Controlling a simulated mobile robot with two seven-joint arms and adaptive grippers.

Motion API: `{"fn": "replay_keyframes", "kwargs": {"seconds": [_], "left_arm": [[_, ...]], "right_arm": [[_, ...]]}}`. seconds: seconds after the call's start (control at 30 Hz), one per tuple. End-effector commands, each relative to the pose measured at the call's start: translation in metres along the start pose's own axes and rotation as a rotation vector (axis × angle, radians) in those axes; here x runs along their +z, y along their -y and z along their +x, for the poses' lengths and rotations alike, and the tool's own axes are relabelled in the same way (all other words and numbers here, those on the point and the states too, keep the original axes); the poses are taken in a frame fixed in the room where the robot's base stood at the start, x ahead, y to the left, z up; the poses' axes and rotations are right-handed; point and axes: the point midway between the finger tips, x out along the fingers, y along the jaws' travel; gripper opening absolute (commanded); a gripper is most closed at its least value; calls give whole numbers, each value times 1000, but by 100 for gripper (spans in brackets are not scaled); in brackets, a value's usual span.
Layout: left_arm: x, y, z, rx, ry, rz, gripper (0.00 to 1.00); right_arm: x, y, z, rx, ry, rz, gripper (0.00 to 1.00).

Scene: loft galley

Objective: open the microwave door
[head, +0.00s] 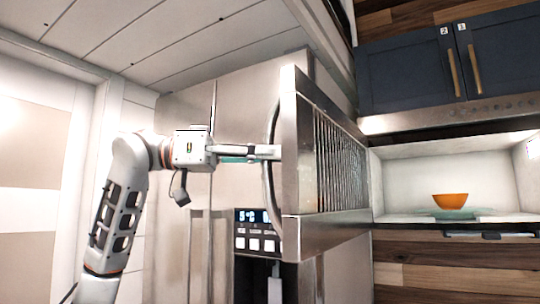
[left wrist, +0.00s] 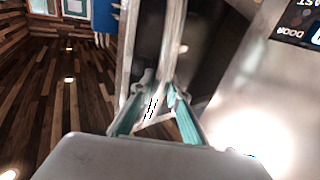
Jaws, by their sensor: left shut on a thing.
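The microwave door (head: 333,165) stands swung wide open in the head view, its dark mesh window and steel frame facing right. Its curved handle (head: 268,195) is on the door's left face, near the free edge. My left gripper (head: 268,152) reaches in from the left and is shut on the handle. The left wrist view shows its teal fingers on both sides of the handle bar (left wrist: 172,45). The microwave's white cavity (head: 405,180) is exposed, with an orange bowl (head: 451,201) on a glass plate. My right gripper is out of view.
A steel fridge front (head: 185,250) with a dispenser panel (head: 256,232) is close behind the door and my left gripper. Blue cupboards (head: 410,78) hang above the cavity. Wood panelling (head: 450,280) is below it. The left wrist view shows open wooden floor (left wrist: 55,100).

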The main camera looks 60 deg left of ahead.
Motion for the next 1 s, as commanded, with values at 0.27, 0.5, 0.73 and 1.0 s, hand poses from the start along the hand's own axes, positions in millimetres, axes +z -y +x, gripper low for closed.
{"fn": "replay_keyframes", "kwargs": {"seconds": [0.27,0.5,0.73,1.0], "left_arm": [[0,-1,0,1,-1,-1,32],[0,0,-3,-1,0,1,32],[0,0,-19,-6,1,0,32],[-1,1,-66,-7,-4,-1,32]], "right_arm": [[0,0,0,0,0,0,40],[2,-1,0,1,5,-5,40],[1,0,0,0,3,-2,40],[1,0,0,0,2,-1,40]]}}
